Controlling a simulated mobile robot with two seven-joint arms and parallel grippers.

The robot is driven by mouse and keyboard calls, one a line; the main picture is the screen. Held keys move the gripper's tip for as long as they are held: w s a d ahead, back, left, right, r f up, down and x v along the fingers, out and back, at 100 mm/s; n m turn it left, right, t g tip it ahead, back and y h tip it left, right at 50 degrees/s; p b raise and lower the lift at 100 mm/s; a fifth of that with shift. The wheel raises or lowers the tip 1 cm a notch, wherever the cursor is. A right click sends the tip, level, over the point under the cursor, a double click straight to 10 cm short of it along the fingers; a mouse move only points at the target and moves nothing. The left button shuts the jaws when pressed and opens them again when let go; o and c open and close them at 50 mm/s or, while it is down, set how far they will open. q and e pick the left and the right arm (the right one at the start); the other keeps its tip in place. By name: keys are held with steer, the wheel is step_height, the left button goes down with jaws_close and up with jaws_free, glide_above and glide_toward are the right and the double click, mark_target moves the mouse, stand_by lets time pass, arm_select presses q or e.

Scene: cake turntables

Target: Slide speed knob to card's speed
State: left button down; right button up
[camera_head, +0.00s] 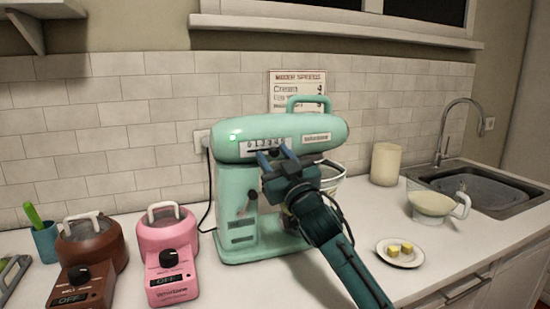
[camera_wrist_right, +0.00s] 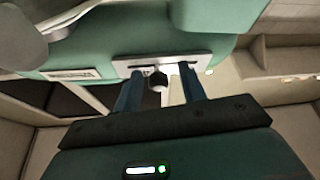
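The mint-green stand mixer (camera_head: 232,190) stands on the counter with a small green light lit on its head. Its numbered speed plate (camera_head: 248,147) is partly hidden by my right gripper. My right gripper (camera_head: 275,159) is at this plate, its fingers pointing at it. In the right wrist view the dark speed knob (camera_wrist_right: 157,80) sits between the two open blue fingers, with a gap on each side. The speed card (camera_head: 284,78) on the wall reads "Mixer speeds" and "Cream"; its lower lines are partly hidden by the mixer's handle. My left gripper is not in view.
A pink appliance (camera_head: 172,235) and a brown appliance (camera_head: 92,250), dials at OFF, stand left of the mixer. A plate with yellow cubes (camera_head: 385,255), a handled bowl (camera_head: 432,208), a cream canister (camera_head: 386,165) and the sink (camera_head: 480,185) are to the right.

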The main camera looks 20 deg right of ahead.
steer(key=b+v, duration=0.2)
steer(key=v, duration=1.1)
